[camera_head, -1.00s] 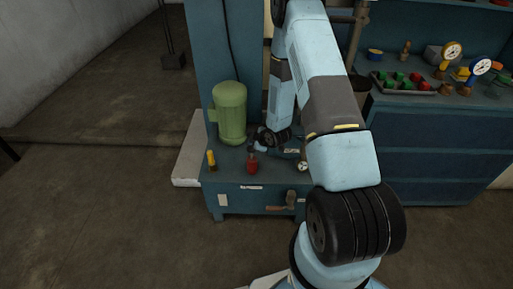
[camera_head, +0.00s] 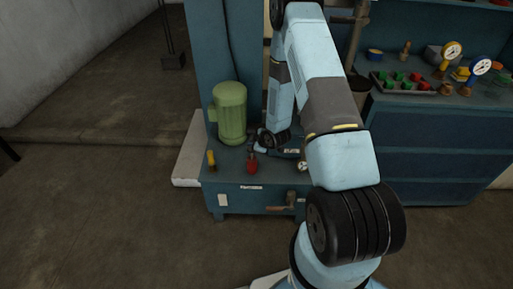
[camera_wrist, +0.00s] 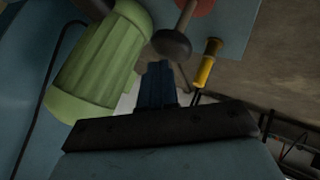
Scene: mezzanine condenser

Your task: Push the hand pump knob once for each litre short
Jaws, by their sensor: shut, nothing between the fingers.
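In the head view a small red body (camera_head: 252,166) with a dark stem stands on the blue cabinet top, in front of the green motor. In the wrist view a dark round knob (camera_wrist: 172,44) on a rod shows above my gripper, with a red part (camera_wrist: 203,6) behind it; this looks like the hand pump. My gripper (camera_wrist: 157,72) is shut and empty, its fingertips close to the knob. I cannot tell whether they touch. In the head view my gripper is small and partly hidden near the red body.
The green motor (camera_head: 230,113) stands behind and left; it also fills the wrist view's left (camera_wrist: 105,60). A yellow handle (camera_head: 211,160) stands left of the red body. A brown crank (camera_head: 287,202) sticks out in front. A bench with a tray of blocks (camera_head: 402,90) stands at right.

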